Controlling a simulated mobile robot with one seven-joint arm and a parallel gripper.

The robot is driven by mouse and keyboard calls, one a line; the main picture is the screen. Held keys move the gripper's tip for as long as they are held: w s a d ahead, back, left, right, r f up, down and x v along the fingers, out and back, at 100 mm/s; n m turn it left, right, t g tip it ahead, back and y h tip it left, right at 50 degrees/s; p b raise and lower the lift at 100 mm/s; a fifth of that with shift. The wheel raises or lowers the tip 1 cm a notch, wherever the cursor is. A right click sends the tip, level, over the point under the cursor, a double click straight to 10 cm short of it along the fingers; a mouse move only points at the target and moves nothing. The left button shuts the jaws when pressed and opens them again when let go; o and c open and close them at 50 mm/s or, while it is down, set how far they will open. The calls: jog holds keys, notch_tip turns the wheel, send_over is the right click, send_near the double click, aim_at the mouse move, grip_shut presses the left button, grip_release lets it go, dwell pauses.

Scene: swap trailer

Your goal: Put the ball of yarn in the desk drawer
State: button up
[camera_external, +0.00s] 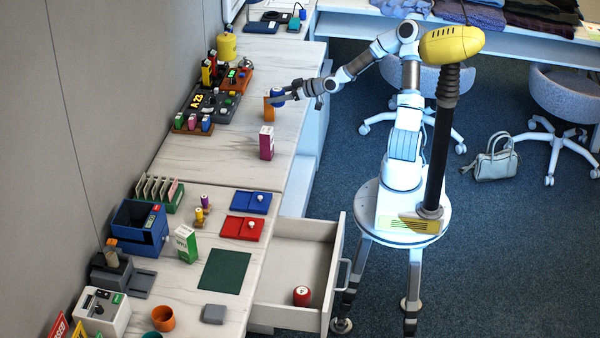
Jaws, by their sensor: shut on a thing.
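My gripper (280,98) is over the far part of the desk, shut on a small blue roundish thing (278,92). It may be the ball of yarn, but it is too small to be sure. An orange thing (268,112) shows right beside and below it; I cannot tell whether they touch. The desk drawer (318,250) is pulled open at the near end of the desk, far from my gripper. A red round thing with a pale top (302,296) lies inside near its front corner.
A magenta carton (266,143) stands on the desk near my gripper. A control box (208,101) is to the left. Blue (250,203) and red (244,229) trays lie beside the open drawer. Most of the drawer floor is clear. Chairs and a handbag (492,160) are on the right.

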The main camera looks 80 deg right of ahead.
jog(key=a+r+n+y+p, duration=0.1)
jog(key=a+r+p, duration=0.3)
jog(key=a, duration=0.5)
jog(key=w+a+r+n+y+p, duration=0.1)
jog(key=a+r+n+y+p, duration=0.1)
jog(key=a+r+p, duration=0.3)
jog(key=a+r+n+y+p, duration=0.1)
jog(key=a+r+p, duration=0.3)
jog(key=a, duration=1)
jog(key=shift+w+r+n+g+y+p, duration=0.3)
jog(key=shift+r+n+y+p, duration=0.1)
jog(key=shift+r+y, duration=0.4)
